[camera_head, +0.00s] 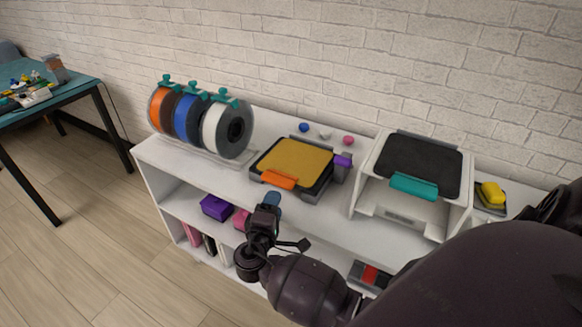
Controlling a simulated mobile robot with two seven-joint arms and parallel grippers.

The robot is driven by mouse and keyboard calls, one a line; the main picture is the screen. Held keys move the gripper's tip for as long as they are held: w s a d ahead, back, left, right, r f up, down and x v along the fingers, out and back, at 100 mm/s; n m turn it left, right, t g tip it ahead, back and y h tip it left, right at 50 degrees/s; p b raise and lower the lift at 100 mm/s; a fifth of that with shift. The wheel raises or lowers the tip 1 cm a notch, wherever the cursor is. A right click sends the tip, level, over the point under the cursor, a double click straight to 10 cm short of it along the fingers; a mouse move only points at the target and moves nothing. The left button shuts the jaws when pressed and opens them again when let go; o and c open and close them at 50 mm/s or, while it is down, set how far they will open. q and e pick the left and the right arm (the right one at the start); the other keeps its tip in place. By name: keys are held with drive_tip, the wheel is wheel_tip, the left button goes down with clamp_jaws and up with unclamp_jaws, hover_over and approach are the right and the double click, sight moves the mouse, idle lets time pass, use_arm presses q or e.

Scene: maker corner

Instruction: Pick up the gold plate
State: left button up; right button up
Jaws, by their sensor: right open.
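The gold plate (297,158) lies flat on a dark, low device on top of the white shelf unit, with an orange tab (278,179) at its front edge. My right gripper (288,240) is at the shelf's front, below and in front of the plate, apart from it. Its jaws are open and hold nothing that I can see. My dark right arm comes in from the lower right and hides part of the shelf. My left gripper does not show.
Spools of filament (194,122) stand on a rack to the left of the plate. A white box with a black top and teal handle (413,186) stands to its right. Small coloured balls (325,135) lie behind it. The shelf's front edge lies between my gripper and the plate.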

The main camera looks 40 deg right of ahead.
sight(282, 187)
drive_tip(key=x, duration=0.3)
drive_tip(key=shift+w+d, duration=0.2)
drive_tip(key=shift+d, duration=0.05)
drive_tip(key=shift+w+d, duration=0.25)
drive_tip(key=shift+d, duration=0.05)
drive_tip(key=shift+x, duration=2.35)
drive_tip(key=shift+s, duration=0.1)
clamp_jaws()
wheel_tip(282, 187, up, 20)
drive_tip(key=p, duration=0.3)
